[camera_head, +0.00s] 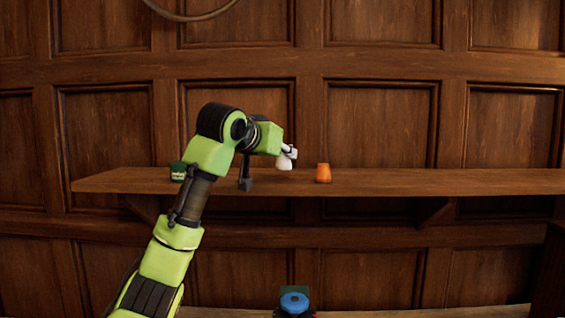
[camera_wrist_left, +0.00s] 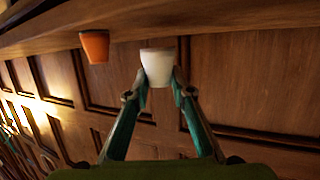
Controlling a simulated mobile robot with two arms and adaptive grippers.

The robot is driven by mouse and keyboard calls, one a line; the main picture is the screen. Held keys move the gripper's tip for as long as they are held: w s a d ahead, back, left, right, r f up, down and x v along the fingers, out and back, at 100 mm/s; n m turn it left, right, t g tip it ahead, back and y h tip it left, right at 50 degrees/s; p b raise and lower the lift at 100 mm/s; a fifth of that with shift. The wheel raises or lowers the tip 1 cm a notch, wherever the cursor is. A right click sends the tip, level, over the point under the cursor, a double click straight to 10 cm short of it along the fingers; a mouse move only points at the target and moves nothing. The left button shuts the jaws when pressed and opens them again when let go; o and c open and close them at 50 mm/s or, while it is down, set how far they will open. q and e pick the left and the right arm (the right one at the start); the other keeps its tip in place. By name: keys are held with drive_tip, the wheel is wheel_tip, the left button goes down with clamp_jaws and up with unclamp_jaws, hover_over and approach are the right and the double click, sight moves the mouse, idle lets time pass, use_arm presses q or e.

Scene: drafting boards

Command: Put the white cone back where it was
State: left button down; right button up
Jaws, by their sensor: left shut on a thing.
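The white cone (camera_head: 285,164) is held upright by my left gripper (camera_head: 288,152) over the wooden shelf (camera_head: 420,182). In the left wrist view, which is upside down, both fingers (camera_wrist_left: 158,82) are shut on the sides of the white cone (camera_wrist_left: 157,66), its wide end toward the shelf (camera_wrist_left: 215,18). I cannot tell whether its base touches the shelf. The orange cone (camera_head: 323,173) stands on the shelf just to its right, apart from it; it also shows in the left wrist view (camera_wrist_left: 95,47). My right gripper is not in view.
A dark green container (camera_head: 178,171) stands at the left part of the shelf, beside my arm. The shelf right of the orange cone is bare. Below, a blue round-topped object (camera_head: 294,302) is near a lower surface. A panelled wall (camera_head: 380,125) is close behind.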

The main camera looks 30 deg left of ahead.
sight(280, 163)
use_arm(q)
drive_tip(key=shift+a+f, duration=0.1)
drive_tip(key=shift+f, duration=1.4)
drive_tip(key=shift+f, duration=0.1)
drive_tip(key=c, duration=1.8)
unclamp_jaws()
drive_tip(key=shift+o, duration=0.2)
drive_tip(key=b+v, duration=0.3)
drive_tip(key=v, duration=0.9)
